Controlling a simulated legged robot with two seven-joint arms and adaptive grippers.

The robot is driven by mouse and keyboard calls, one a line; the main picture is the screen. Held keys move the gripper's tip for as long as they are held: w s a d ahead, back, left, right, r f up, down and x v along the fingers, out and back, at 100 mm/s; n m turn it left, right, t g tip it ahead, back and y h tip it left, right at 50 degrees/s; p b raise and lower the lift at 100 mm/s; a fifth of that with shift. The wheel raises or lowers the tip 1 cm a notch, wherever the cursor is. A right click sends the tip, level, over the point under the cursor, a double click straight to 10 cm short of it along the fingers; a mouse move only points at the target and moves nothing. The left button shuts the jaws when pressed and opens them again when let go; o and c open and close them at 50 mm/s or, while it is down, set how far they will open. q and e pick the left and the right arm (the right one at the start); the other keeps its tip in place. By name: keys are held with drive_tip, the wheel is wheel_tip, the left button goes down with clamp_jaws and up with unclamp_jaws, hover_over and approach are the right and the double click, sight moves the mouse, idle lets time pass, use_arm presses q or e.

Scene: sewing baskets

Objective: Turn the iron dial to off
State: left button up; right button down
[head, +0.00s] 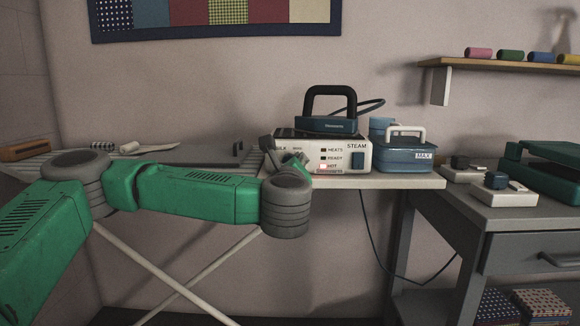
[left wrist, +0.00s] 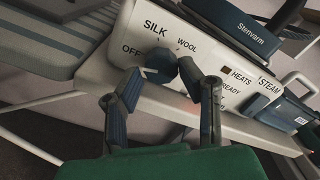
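The white steam station (head: 338,155) has a dark blue dial (left wrist: 160,68) on its front panel. In the left wrist view the words OFF, SILK and WOOL stand around the dial. My left gripper (head: 284,158) is at the left part of the panel and hides the dial in the head view. In the left wrist view its two fingers (left wrist: 160,76) lie on either side of the dial, with their tips close to its edges. I cannot tell whether they press on it. The dial's pointer direction is unclear. The HOT light (head: 324,167) glows red. My right gripper is out of view.
A black-handled iron (head: 330,124) rests on top of the station. A blue tank (head: 406,158) marked MAX stands to the right. An ironing board (head: 215,158) is behind my left arm. A grey cabinet (head: 480,222) with small devices is at the right.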

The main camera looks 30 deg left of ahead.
use_arm(q)
drive_tip(key=shift+o, duration=0.7)
drive_tip(key=shift+f, duration=0.2)
drive_tip(key=shift+r, duration=0.1)
drive_tip(key=shift+r, duration=0.1)
drive_tip(key=v, duration=0.7)
drive_tip(key=shift+s+d, duration=0.1)
